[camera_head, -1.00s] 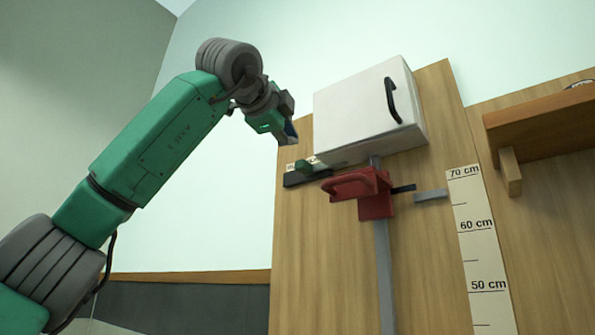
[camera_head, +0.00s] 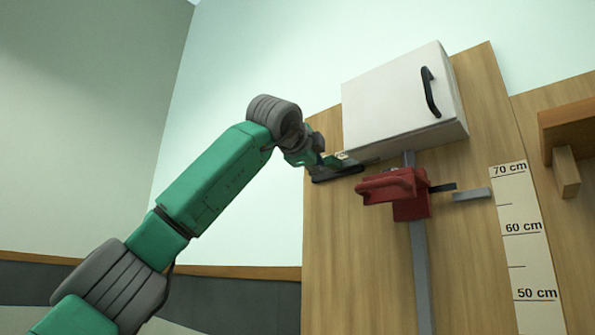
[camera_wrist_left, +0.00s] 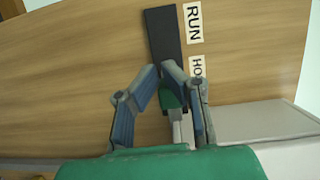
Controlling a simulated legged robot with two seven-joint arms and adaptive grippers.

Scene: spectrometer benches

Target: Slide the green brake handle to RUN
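The green brake handle (camera_wrist_left: 171,98) shows in the left wrist view near the lower end of its dark track (camera_wrist_left: 162,38). It is below the partly covered "HO…" label (camera_wrist_left: 197,68) and away from the RUN label (camera_wrist_left: 193,23). My left gripper (camera_wrist_left: 162,72) has one finger on each side of the handle, tips tilted inward. Whether both fingers press on it I cannot tell. In the head view my left gripper (camera_head: 318,156) is at the track (camera_head: 338,172) and largely hides the handle. My right gripper is in neither view.
A white box (camera_head: 395,105) with a black handle sits right of the track on the wooden panel (camera_head: 350,260). A red clamp (camera_head: 408,197) on a grey rail (camera_head: 421,270) is just below. A height scale (camera_head: 527,235) and a wooden shelf (camera_head: 570,125) are farther right.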

